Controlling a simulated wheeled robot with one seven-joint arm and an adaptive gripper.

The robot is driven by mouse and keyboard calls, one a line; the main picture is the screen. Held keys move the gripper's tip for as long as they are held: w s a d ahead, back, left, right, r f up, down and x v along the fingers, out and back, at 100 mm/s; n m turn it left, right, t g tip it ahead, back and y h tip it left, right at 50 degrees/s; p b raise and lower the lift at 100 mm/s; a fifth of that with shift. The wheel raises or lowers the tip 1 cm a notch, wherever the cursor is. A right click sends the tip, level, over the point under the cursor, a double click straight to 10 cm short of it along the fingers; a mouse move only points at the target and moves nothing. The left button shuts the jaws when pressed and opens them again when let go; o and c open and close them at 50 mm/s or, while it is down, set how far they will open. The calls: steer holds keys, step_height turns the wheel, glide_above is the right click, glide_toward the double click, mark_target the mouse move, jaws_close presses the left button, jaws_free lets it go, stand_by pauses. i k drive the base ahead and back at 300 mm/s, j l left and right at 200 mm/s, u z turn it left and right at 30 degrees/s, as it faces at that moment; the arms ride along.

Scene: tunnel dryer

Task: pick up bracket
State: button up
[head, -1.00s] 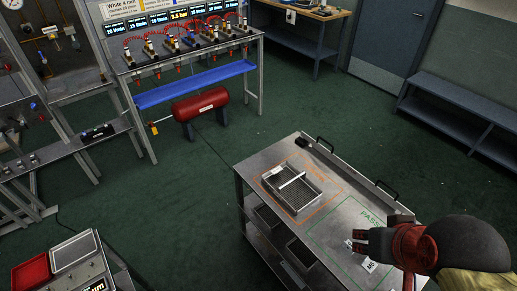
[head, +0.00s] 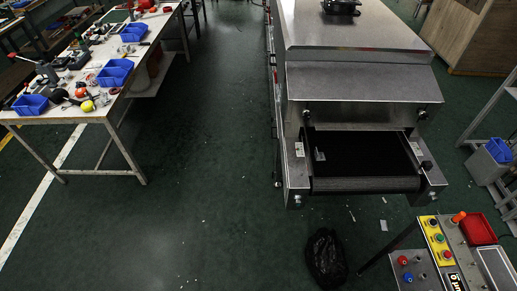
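A small light-grey piece (head: 319,154), which looks like the bracket, lies on the black conveyor belt (head: 365,160) at the mouth of the tunnel dryer (head: 355,85). It is near the belt's left side rail. It is too small to make out its exact shape. My gripper is not in this view.
A control box (head: 440,255) with coloured buttons and a red tray (head: 478,229) stand at the lower right. A black bag (head: 325,258) lies on the floor in front of the dryer. A cluttered workbench (head: 90,75) with blue bins is at left. Open green floor lies between.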

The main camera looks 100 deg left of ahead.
mark_target(321, 153)
steer(key=u, duration=2.9)
